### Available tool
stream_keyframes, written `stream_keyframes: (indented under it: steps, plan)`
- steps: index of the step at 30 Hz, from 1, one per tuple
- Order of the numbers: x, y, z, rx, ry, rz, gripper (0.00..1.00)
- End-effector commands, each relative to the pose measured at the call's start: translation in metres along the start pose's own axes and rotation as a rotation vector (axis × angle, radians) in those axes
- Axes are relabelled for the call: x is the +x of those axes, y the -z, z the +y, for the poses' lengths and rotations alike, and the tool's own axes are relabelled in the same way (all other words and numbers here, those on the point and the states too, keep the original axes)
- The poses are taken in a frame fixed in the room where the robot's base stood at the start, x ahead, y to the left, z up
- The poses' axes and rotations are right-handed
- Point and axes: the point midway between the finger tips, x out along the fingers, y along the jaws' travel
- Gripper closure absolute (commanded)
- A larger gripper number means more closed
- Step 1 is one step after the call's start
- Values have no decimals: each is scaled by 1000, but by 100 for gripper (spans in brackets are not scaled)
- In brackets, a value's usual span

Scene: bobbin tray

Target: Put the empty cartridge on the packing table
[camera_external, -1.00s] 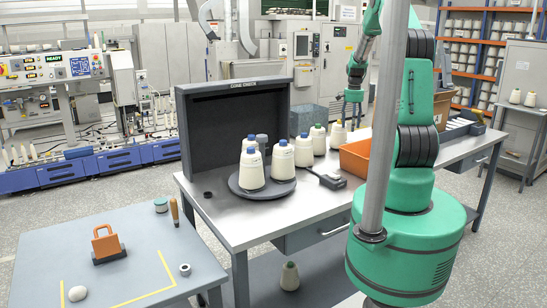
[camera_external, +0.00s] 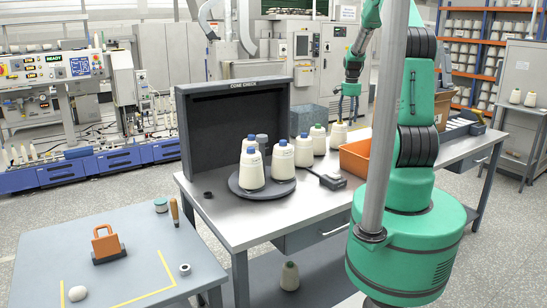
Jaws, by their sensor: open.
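My gripper (camera_external: 347,106) is small in the external view, at the far side of the steel worktable (camera_external: 215,217). Its fingers are apart and point down, just above a cream cone (camera_external: 338,136); I cannot tell whether they touch it. I cannot make out which object is the empty cartridge. Other cream cones stand on the worktable, one with a green top (camera_external: 318,140) and one with a blue top (camera_external: 303,151). I cannot tell which table is the packing table. A blue-grey table (camera_external: 130,245) with yellow corner marks stands front left.
Cones stand on a round dark turntable (camera_external: 243,190) before the "CONE CHECK" hood (camera_external: 185,130). An orange bin (camera_external: 353,160) and a dark handheld device (camera_external: 331,180) are beside my arm.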

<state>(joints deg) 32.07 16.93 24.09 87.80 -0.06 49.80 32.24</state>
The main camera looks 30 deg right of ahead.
Motion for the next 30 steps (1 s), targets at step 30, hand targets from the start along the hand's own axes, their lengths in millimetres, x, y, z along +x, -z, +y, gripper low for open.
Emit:
stream_keyframes:
  steps: [30]
  plan:
    - [-249, -292, 0, -629, 152, 226, 44]
